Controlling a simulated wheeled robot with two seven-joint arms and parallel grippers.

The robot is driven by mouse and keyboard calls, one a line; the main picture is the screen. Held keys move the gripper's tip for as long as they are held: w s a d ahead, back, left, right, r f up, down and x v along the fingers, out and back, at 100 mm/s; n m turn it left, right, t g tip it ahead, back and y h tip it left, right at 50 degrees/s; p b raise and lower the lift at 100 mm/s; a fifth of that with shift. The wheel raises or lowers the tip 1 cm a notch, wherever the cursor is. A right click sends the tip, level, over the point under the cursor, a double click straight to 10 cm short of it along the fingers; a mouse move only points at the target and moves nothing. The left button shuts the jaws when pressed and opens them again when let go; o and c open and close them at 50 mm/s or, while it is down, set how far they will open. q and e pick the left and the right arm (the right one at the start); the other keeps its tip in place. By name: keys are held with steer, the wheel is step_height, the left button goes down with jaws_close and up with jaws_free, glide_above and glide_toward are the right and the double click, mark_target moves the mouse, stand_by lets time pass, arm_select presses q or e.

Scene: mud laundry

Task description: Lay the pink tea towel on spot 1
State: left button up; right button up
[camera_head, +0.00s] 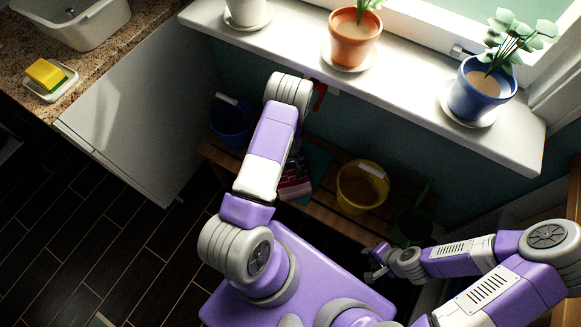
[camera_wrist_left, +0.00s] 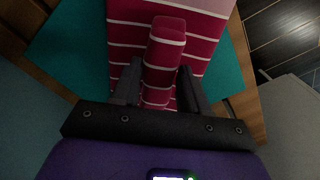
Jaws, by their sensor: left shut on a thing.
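The pink tea towel, deep pink with thin pale stripes, fills the middle of the left wrist view (camera_wrist_left: 205,45). My left gripper (camera_wrist_left: 160,75) is shut on a raised fold of it, one finger on each side. In the head view only part of the towel (camera_head: 296,187) shows on a wooden bench, and my left forearm hides the rest and the left gripper. A teal flat piece (camera_head: 319,163) shows beside and beneath the towel. I see no label for spot 1. My right gripper (camera_head: 371,264) seems open and empty at the bench's front right.
The wooden bench (camera_head: 335,216) carries a yellow bucket (camera_head: 362,187) right of the towel and a blue bucket (camera_head: 231,122) at its left. A white sill (camera_head: 410,98) with potted plants overhangs the back. A white cabinet (camera_head: 145,120) stands left.

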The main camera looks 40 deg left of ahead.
arm_select(q)
steer(key=shift+f, duration=0.2)
steer(key=o, duration=1.1)
steer(key=shift+r, duration=0.15)
